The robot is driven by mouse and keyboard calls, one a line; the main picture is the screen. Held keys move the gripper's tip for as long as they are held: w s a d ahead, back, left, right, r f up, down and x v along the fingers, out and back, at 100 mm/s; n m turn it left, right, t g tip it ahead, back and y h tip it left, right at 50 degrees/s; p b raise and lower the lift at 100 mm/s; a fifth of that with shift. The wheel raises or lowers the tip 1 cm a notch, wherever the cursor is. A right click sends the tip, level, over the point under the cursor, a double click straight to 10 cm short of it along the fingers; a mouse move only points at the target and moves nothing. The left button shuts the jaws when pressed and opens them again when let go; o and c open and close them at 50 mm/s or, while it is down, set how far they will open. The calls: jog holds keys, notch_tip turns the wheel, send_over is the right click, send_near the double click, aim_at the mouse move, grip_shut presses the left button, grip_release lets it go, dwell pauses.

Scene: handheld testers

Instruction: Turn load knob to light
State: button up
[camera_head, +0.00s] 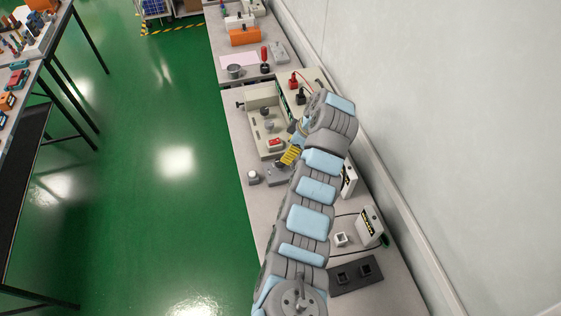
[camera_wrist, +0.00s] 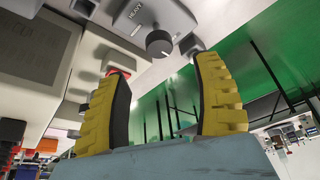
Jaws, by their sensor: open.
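The load knob (camera_wrist: 159,44) is a round dark knob with a pale mark on its face, on a grey panel (camera_wrist: 180,18) in the wrist view. The label HEAVY is printed above and left of it. Other label text is too small to read. My gripper (camera_wrist: 163,66) is open, with one yellow finger on each side of the knob in the picture. Nothing is between the fingers, and I cannot tell whether they touch the knob. In the head view, my gripper (camera_head: 285,160) is low over a small grey box (camera_head: 280,171); the knob is not clear there.
A beige tester (camera_head: 256,118) with knobs and a red button (camera_head: 276,142) stands just beyond my gripper. A small white-topped piece (camera_head: 253,176) is to the left. A white device (camera_head: 370,226) and a dark tray (camera_head: 345,286) lie nearer. The wall closes the right side.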

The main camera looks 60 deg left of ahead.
aim_at(280, 165)
jog(key=x, duration=0.8)
jog(key=shift+a+f, duration=0.1)
jog(key=shift+f, duration=0.1)
jog(key=c, duration=1.2)
